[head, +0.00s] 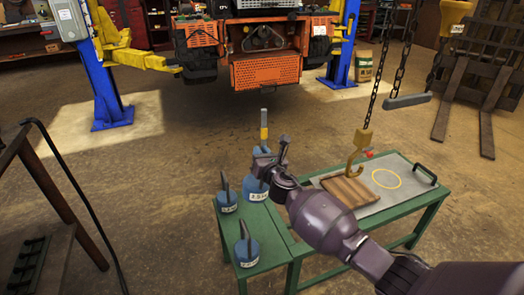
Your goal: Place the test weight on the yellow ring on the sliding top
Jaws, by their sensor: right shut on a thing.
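The yellow ring (387,179) is marked on the grey sliding top (372,210) of the green bench, at the right, and is bare. Blue test weights with upright handles stand on the lower green side table: one at the left (228,203), one at the front (246,254), and a labelled one (256,191) under my right gripper. My right gripper (264,165) is shut at the handle of the labelled weight, whose top it hides. My left gripper is out of view.
A wooden block (347,188) lies on the sliding top left of the ring. A yellow hook (356,155) hangs on a chain just above it. A black handle (425,174) is at the top's right end. The orange mower (266,71) stands behind on the lift.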

